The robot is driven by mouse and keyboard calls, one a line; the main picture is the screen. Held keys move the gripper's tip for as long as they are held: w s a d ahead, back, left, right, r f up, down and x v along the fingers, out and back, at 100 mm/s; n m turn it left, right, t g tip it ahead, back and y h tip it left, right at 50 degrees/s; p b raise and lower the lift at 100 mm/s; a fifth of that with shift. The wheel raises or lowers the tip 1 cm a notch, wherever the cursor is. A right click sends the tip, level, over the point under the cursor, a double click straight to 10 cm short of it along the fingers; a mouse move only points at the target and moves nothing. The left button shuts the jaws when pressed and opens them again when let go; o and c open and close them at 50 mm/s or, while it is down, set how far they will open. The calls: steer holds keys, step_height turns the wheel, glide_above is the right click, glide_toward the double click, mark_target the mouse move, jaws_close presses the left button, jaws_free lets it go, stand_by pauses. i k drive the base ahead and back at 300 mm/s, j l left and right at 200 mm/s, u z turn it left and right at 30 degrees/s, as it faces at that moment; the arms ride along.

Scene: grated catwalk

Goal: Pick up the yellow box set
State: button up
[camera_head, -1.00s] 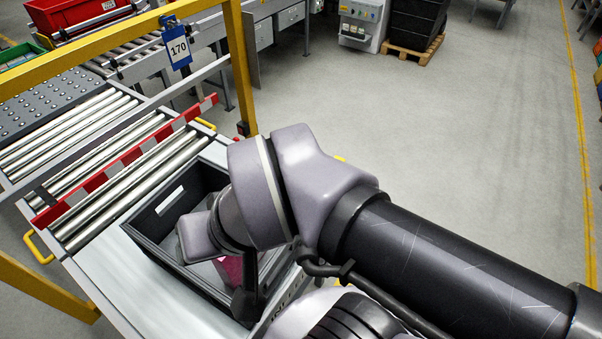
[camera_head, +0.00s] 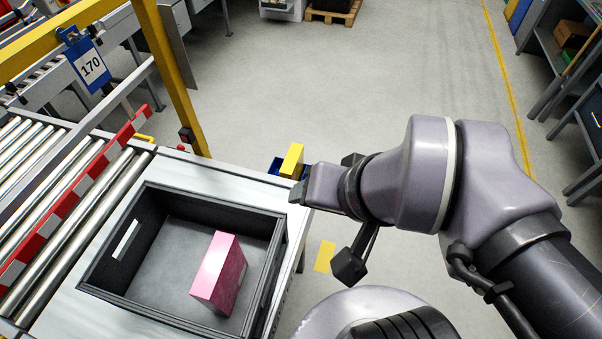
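My gripper (camera_head: 300,191) is just in front of the yellow box, at the left end of my arm. Its fingers are mostly hidden by my wrist, so their opening and any contact with the box cannot be made out.
A black open crate (camera_head: 100,262) on the grey table (camera_head: 215,180) holds a pink box (camera_head: 220,272). Rollers and a red-white bar (camera_head: 62,215) lie left. Open floor lies beyond; shelves (camera_head: 560,60) stand right.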

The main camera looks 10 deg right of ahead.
mark_target(292, 168)
steer(key=i+l+u, duration=0.1)
steer(key=i+l, duration=0.35)
steer(key=i+l+u, duration=0.15)
steer(key=i+l, duration=0.25)
steer(key=l, duration=0.15)
